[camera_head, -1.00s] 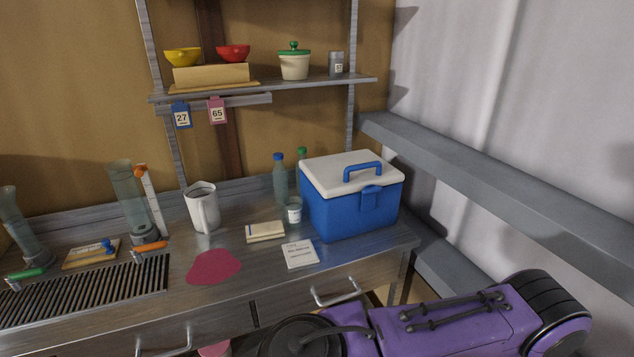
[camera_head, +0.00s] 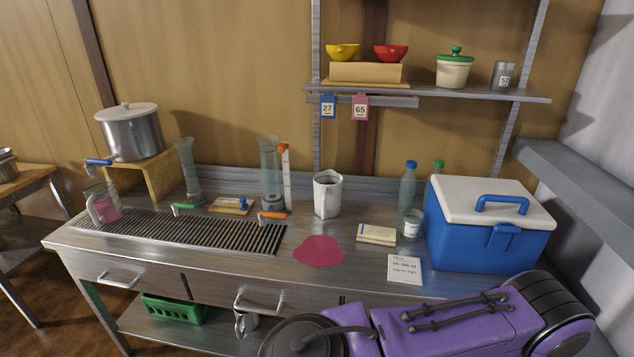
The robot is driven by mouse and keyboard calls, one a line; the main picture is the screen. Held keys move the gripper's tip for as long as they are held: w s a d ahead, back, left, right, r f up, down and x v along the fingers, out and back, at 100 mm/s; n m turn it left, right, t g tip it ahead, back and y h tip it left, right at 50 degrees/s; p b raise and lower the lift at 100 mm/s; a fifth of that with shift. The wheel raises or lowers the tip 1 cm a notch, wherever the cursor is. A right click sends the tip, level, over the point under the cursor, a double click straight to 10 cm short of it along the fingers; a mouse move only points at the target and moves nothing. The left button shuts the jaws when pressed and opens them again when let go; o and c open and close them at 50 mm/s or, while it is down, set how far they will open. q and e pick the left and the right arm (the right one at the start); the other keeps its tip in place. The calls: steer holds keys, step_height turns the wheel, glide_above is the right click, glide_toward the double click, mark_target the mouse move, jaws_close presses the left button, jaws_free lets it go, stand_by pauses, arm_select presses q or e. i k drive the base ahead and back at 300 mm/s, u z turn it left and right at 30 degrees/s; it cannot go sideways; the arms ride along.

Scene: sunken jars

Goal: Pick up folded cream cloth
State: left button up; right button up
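The folded cream cloth (camera_head: 376,235) lies flat on the metal counter (camera_head: 215,268), right of a pink patch and left of a small glass jar. It has a thin dark stripe near one edge. A purple arm of mine (camera_head: 450,325) crosses the lower right, in front of the counter. No gripper fingers show in the head view, so neither gripper is in view.
Around the cloth stand a white pitcher (camera_head: 327,194), the pink patch (camera_head: 318,251), a printed card (camera_head: 404,268), the glass jar (camera_head: 412,224) and a blue cooler (camera_head: 487,238). A slatted drain (camera_head: 180,232) fills the left counter. A shelf (camera_head: 430,92) hangs above.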

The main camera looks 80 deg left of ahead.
mark_target(371, 234)
steer(key=u, duration=2.6)
